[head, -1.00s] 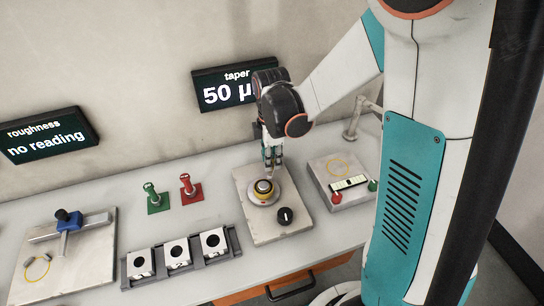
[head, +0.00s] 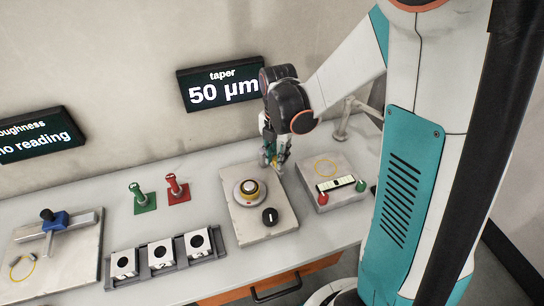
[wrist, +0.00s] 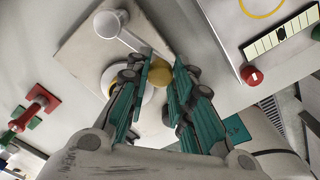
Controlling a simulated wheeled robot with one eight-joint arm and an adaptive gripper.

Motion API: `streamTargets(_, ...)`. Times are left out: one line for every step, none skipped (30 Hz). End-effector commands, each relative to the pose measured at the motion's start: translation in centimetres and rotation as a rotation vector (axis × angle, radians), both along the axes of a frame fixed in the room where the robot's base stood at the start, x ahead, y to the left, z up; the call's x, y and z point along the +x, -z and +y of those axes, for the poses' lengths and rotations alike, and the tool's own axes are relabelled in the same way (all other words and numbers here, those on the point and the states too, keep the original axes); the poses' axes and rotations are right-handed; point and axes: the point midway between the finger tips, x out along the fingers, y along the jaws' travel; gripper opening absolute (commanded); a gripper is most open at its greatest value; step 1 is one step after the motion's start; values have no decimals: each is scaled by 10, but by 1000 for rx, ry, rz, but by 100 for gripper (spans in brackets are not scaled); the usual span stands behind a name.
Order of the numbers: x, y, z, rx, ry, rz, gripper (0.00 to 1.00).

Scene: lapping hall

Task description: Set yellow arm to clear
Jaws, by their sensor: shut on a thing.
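The yellow arm's rounded yellow end (wrist: 160,74) shows between the fingers in the wrist view. A pale bar (wrist: 132,38) runs from near it up-left to a white knob on the plate (wrist: 78,45). My gripper (wrist: 158,88) is shut on the yellow end. In the head view my gripper (head: 275,162) points down at the plate's back right edge, right of and behind the round dial (head: 250,190) with its yellow ring. The fingers partly hide the dial in the wrist view and hide most of the arm in the head view.
A black knob (head: 270,216) sits in front of the dial. A block with a red button (head: 323,199) stands close on the right. Red (head: 177,188) and green (head: 142,198) upright pieces stand left. The taper display (head: 220,88) reads 50 µm.

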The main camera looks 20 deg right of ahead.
Motion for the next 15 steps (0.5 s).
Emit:
streamTargets(1, 0, -2, -1, -19, -1, 0)
streamTargets(1, 0, -3, -1, -33, -1, 0)
streamTargets(1, 0, -4, -1, -48, -1, 0)
streamTargets(1, 0, -5, -1, -58, -1, 0)
streamTargets(1, 0, -6, -1, -68, -1, 0)
streamTargets(2, 0, -6, -1, -78, -1, 0)
streamTargets(2, 0, -7, -1, -85, -1, 0)
streamTargets(2, 0, -7, -1, -91, -1, 0)
streamTargets(2, 0, -8, -1, -97, -1, 0)
streamTargets(2, 0, -8, -1, -101, -1, 0)
streamTargets(2, 0, -8, -1, -104, -1, 0)
streamTargets(2, 0, -8, -1, -108, -1, 0)
streamTargets(2, 0, -9, -1, -110, -1, 0)
streamTargets(2, 0, -9, -1, -111, -1, 0)
streamTargets(2, 0, -9, -1, -112, -1, 0)
